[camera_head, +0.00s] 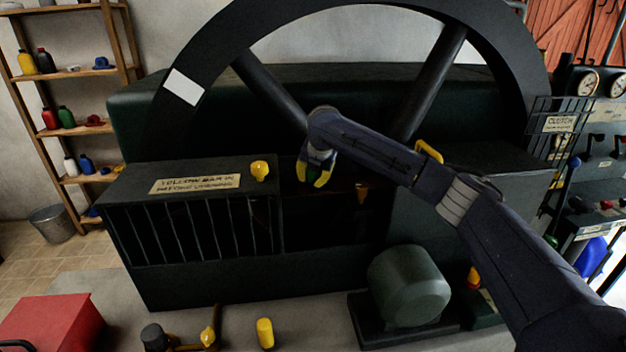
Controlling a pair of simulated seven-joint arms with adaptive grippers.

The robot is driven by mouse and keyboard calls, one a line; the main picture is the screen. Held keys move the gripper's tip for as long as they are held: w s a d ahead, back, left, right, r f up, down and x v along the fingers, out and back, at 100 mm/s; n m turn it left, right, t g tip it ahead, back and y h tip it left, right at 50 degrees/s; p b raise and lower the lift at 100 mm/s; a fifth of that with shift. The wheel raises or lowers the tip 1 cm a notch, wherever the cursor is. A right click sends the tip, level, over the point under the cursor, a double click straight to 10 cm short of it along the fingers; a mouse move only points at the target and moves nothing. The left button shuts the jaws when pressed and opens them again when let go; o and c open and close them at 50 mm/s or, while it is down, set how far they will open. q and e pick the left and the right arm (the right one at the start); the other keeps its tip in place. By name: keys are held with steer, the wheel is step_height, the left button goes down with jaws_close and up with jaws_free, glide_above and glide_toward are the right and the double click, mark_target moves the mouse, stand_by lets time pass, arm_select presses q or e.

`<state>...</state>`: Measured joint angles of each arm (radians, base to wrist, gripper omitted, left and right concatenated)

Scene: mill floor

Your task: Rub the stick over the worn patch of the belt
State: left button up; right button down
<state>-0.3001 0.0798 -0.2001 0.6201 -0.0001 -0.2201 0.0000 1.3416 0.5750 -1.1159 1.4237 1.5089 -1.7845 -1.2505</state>
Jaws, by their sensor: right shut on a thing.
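My right gripper (313,178) reaches in from the right, its yellow fingertips pointing down into the dark opening of the machine below the big wheel. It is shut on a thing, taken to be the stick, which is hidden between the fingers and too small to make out. The belt and its worn patch cannot be told apart in the dark opening under the gripper. Whether the held thing touches anything there cannot be told. My left gripper is not in view.
A large dark spoked wheel (190,62) rises behind the arm. A barred guard box (125,180) with a yellow knob (260,170) stands left of the gripper. A green motor (408,286) is below right. A yellow cylinder (265,333) and red box (52,322) are in front.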

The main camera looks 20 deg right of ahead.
mark_target(322, 188)
steer(key=shift+w+d, duration=0.25)
steer(key=shift+w, duration=1)
steer(key=shift+s+d+r, duration=0.1)
steer(key=shift+d, duration=0.55)
steer(key=shift+s+a, duration=0.2)
steer(key=shift+s, duration=1.05)
steer(key=shift+s+a, duration=0.15)
steer(key=shift+s, duration=1.05)
steer(key=shift+s+a, duration=0.2)
steer(key=shift+s, duration=1.05)
steer(key=shift+d, duration=0.1)
steer(key=shift+s+d, duration=0.15)
steer(key=shift+d, duration=0.45)
steer(key=shift+w+d+f, duration=0.15)
steer(key=shift+w+d, duration=0.05)
steer(key=shift+w, duration=0.8)
steer(key=shift+w+d+f, duration=0.15)
steer(key=shift+w, duration=0.85)
steer(key=shift+w+d+r, duration=0.1)
steer(key=shift+w+d, duration=0.05)
steer(key=shift+w, duration=0.7)
steer(key=shift+w+d, duration=0.15)
steer(key=shift+w, duration=0.65)
